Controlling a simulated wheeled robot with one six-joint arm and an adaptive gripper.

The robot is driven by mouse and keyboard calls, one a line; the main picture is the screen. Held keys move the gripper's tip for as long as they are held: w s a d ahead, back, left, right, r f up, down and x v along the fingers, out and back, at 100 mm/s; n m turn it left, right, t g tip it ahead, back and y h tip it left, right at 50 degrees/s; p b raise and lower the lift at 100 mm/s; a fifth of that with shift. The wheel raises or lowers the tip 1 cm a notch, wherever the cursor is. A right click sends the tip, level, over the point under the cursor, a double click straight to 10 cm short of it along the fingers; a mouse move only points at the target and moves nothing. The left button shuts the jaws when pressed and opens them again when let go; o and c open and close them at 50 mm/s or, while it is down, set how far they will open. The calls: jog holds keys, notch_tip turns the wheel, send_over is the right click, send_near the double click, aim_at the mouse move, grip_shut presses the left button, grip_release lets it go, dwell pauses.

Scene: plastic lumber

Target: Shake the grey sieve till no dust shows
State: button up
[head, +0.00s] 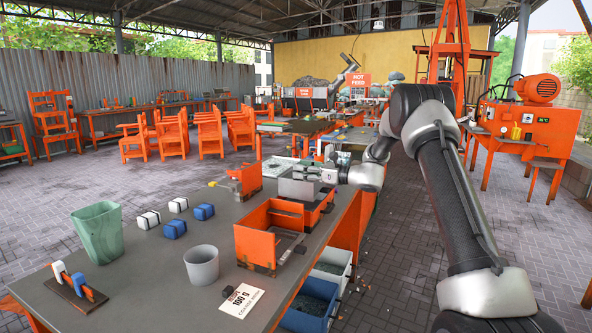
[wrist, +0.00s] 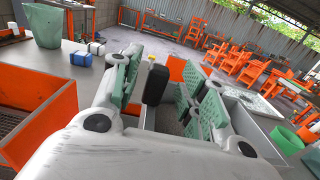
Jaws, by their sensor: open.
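A grey square-sided box, which looks like the grey sieve (head: 296,189), sits at the right edge of the workbench, over an orange tray (head: 318,213). My gripper (head: 312,174) is just above its far right side in the head view. In the wrist view the gripper (wrist: 160,88) is open, with green pads on both fingers. A black upright handle (wrist: 156,85) stands between the pads, with gaps visible on each side. Grey walls show below and right of it. The inside of the sieve is mostly hidden, so I cannot tell whether dust lies there.
An orange open-topped box (head: 262,238) stands in front of the sieve. A green bin (head: 97,232), a grey cup (head: 201,266), a "100 g" card (head: 241,301) and several small blue and white blocks (head: 175,229) stand on the bench.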

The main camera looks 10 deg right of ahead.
jog(key=shift+x, duration=1.35)
grip_shut()
